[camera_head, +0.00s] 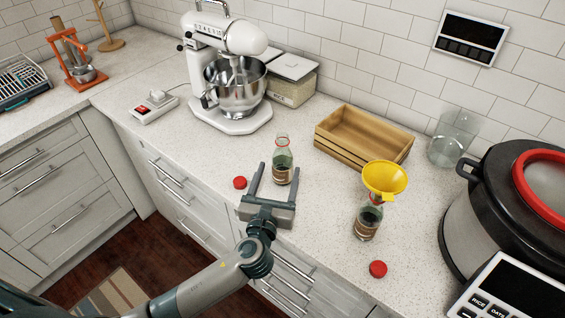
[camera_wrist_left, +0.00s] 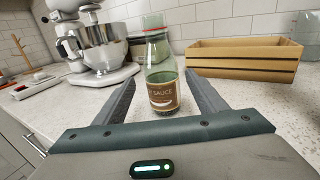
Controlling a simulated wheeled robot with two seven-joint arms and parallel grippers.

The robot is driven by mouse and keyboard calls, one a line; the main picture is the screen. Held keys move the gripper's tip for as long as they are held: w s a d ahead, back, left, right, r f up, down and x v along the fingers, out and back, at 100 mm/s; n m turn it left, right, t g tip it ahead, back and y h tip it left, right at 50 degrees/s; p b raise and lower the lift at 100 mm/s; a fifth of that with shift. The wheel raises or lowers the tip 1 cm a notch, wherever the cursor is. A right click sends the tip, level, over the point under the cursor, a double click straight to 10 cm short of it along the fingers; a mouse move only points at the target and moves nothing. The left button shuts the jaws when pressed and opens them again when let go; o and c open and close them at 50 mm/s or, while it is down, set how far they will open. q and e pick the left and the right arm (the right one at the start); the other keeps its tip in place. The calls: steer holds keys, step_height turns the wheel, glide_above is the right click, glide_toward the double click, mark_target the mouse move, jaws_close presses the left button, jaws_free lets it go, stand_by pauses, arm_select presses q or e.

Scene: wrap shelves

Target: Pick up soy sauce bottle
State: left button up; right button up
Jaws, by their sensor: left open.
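The soy sauce bottle (camera_head: 282,163) stands upright and uncapped on the counter, dark liquid inside. In the left wrist view its brown label (camera_wrist_left: 163,96) reads "SAUCE". My left gripper (camera_head: 267,172) is open, with its two fingers pointing at the bottle, one to either side in the left wrist view (camera_wrist_left: 160,98). I cannot tell whether a finger touches it. A second bottle (camera_head: 368,220) with a yellow funnel (camera_head: 385,179) in its neck stands to the right. My right gripper is not in view.
One red cap (camera_head: 239,182) lies left of the left gripper, another red cap (camera_head: 377,269) near the front edge. A wooden crate (camera_head: 350,151), a glass jar (camera_head: 452,138) and a white stand mixer (camera_head: 228,70) stand behind. A large cooker (camera_head: 500,200) fills the right.

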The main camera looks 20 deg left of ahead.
mark_target(283, 134)
arm_select(q)
steer(key=shift+w+p, duration=0.35)
steer(key=shift+w, duration=0.15)
steer(key=w+p, duration=0.1)
steer(key=w, duration=0.2)
steer(key=shift+w+a+f, duration=0.15)
steer(key=shift+w+f, duration=0.05)
steer(key=shift+w, duration=0.45)
steer(key=shift+c, duration=0.6)
steer(key=c, duration=1.2)
steer(key=shift+r, duration=0.25)
steer(key=shift+r, duration=4.8)
